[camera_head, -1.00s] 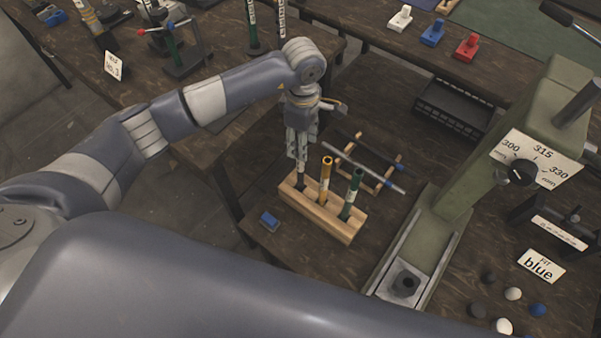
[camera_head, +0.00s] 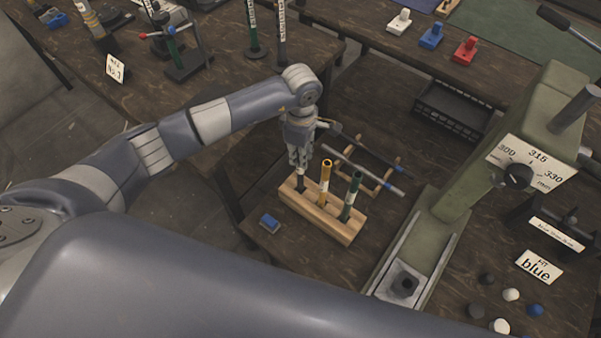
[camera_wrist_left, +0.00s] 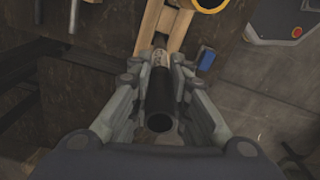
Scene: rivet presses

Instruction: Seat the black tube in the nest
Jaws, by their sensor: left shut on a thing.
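The black tube (camera_wrist_left: 160,104) stands between the fingers of my left gripper (camera_head: 300,168), which is shut on it. In the head view the tube's lower part (camera_head: 300,184) shows below the fingertips, at the left end of the wooden rack (camera_head: 328,224). I cannot tell whether its foot is still in the rack hole. A yellow tube (camera_head: 325,182) and a green tube (camera_head: 350,195) stand upright in the same rack. The nest (camera_head: 404,285) is a pale block with a dark round hole, at the foot of the green press (camera_head: 470,180). My right gripper is not in view.
A blue block (camera_head: 269,223) lies left of the rack. A stand with a silver rod (camera_head: 365,172) lies behind the rack. A "FIT blue" card (camera_head: 539,266) and several coloured caps (camera_head: 511,295) lie right of the press.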

